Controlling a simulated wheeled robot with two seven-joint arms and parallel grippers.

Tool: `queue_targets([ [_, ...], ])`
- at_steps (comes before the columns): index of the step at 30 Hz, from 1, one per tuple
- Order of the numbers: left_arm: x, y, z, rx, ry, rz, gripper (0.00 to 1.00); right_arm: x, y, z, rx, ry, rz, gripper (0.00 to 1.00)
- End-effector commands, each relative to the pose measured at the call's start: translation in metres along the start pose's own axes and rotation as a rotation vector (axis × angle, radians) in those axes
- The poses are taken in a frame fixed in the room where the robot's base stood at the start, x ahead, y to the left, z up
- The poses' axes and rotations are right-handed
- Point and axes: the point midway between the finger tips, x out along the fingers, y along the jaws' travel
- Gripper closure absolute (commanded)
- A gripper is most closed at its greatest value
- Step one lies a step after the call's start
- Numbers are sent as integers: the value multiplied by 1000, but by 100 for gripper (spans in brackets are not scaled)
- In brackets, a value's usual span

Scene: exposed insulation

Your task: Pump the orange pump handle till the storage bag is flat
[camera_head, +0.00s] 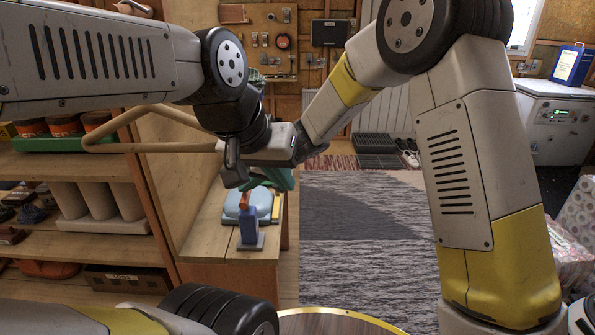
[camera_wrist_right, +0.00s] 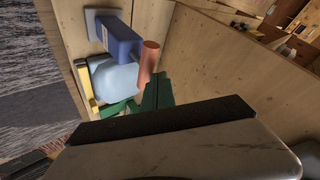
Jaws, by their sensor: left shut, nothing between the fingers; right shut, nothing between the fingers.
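The blue pump (camera_head: 248,222) stands upright on a grey foot on the wooden bench, its orange handle (camera_head: 245,198) at the top. The light-blue storage bag (camera_head: 231,206) lies just behind it and looks puffed and rounded. In the right wrist view the pump (camera_wrist_right: 118,38), handle (camera_wrist_right: 149,60) and bag (camera_wrist_right: 115,80) show closely. My right gripper (camera_head: 235,177) is shut and empty, above the handle and apart from it.
A green thing (camera_head: 281,179) is beside the bag, partly covered by my grippers. The wooden bench (camera_head: 213,240) is bare in front. Shelves (camera_head: 80,165) with grey cylinders stand left. A patterned rug (camera_head: 355,215) covers the floor right of the bench. My arms hide much.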

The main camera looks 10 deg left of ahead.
Motion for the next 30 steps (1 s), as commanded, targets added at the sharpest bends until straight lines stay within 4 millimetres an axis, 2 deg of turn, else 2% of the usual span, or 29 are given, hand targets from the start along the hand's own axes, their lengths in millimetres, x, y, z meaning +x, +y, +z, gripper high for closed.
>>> queue_targets([
  [30, 0, 0, 0, 0, 0, 0, 100, 8, 6, 6, 2, 0, 0, 100],
])
